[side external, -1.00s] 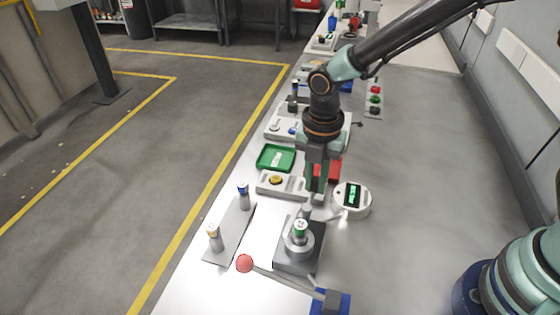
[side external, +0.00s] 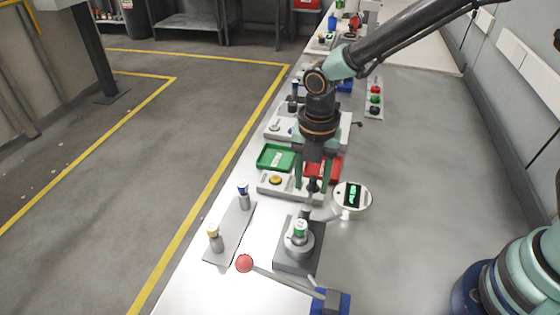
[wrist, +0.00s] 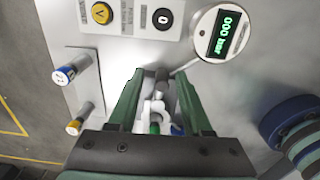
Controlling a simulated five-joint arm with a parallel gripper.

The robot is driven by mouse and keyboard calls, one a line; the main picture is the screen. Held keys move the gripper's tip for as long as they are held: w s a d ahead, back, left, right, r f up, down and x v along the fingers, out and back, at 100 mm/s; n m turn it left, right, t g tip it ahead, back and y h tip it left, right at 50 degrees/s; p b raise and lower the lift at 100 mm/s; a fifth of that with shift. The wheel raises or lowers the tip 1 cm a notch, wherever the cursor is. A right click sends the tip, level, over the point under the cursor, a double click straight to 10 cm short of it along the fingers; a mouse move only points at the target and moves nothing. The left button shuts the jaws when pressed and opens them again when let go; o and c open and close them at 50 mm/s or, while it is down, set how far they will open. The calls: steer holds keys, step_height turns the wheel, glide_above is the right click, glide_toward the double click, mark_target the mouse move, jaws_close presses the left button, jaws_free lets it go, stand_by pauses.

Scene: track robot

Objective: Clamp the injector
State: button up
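The injector with the green-and-white cap (side external: 300,228) stands upright in a round seat on the dark grey test block (side external: 283,260). In the wrist view its green end (wrist: 154,128) shows low between the fingers, partly hidden. A lever with a red ball (side external: 244,263) extends left from a blue-based mount (side external: 330,302) in front of the block. My gripper (side external: 313,186) is open and empty, above and behind the injector. The wrist view also shows its fingers (wrist: 159,100) spread apart.
A round gauge (side external: 352,197) reading 000 bar stands right of the block. Two more injectors, blue-topped (side external: 243,190) and yellow-topped (side external: 214,238), stand on a grey plate (side external: 232,226) at left. A button panel (side external: 265,187), green tray (side external: 263,160) and red tray (side external: 334,163) lie behind.

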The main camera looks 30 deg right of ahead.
step_height(320, 180, up, 12)
stand_by(0.7)
steer(key=s+d+r+m+t, duration=0.1)
steer(key=s+d+m+t, duration=0.1)
steer(key=d+m, duration=0.3)
steer(key=s+d+r+m+t, duration=0.1)
steer(key=d+m, duration=0.5)
steer(key=m, duration=0.7)
steer(key=s+d+r+m+t, duration=0.2)
steer(key=s+d+m, duration=0.3)
steer(key=m, duration=0.4)
steer(key=shift+d+r+t, duration=0.3)
steer(key=shift+d+r, duration=0.15)
steer(key=shift+d, duration=0.3)
